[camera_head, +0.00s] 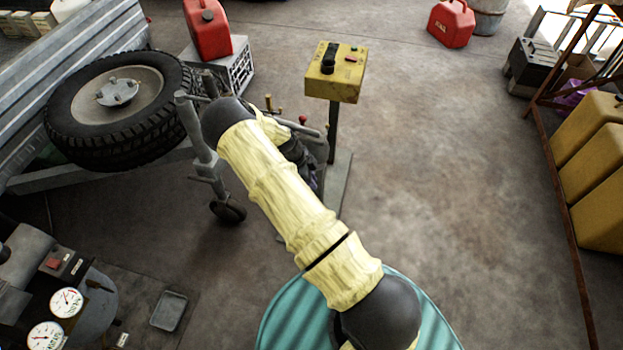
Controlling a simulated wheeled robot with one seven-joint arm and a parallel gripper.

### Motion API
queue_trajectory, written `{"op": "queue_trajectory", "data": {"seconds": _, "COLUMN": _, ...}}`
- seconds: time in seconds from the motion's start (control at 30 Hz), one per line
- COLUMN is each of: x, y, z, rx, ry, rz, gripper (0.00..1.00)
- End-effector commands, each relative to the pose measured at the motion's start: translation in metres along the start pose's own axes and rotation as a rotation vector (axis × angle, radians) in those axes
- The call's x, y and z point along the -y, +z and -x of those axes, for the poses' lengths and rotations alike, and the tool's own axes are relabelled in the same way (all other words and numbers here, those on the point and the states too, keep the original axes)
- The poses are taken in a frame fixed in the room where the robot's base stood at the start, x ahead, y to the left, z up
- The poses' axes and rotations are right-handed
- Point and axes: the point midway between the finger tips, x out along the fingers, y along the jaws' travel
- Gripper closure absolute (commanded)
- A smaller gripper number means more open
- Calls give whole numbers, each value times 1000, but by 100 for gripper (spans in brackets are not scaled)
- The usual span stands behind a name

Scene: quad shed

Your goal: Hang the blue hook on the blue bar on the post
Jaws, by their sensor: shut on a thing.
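My gripper (300,160) is mostly hidden behind my yellow-sleeved forearm, beside a grey post (332,135). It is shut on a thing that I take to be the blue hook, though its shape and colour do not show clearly. Short bars with a yellow tip (268,102) and a red tip (303,119) show just past my arm, to the left of the post. I cannot make out a blue bar; that area is partly covered by my arm. I cannot tell whether the held thing touches any bar.
A yellow control box (336,72) tops the post. A trailer with a spare tyre (118,105) and a jockey wheel (228,210) stands left. A red can (208,28) sits on a grey crate (232,70). A rusty frame (562,190) stands right. The middle-right floor is clear.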

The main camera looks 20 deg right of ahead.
Motion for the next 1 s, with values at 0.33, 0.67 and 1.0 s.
{"op": "queue_trajectory", "data": {"seconds": 0.33, "x": 0, "y": 3, "z": -7, "rx": 0, "ry": 0, "rz": 0, "gripper": 100}}
{"op": "queue_trajectory", "data": {"seconds": 0.67, "x": 0, "y": 6, "z": -13, "rx": 0, "ry": 0, "rz": 0, "gripper": 100}}
{"op": "queue_trajectory", "data": {"seconds": 1.0, "x": 0, "y": 6, "z": -14, "rx": 0, "ry": 0, "rz": 0, "gripper": 59}}
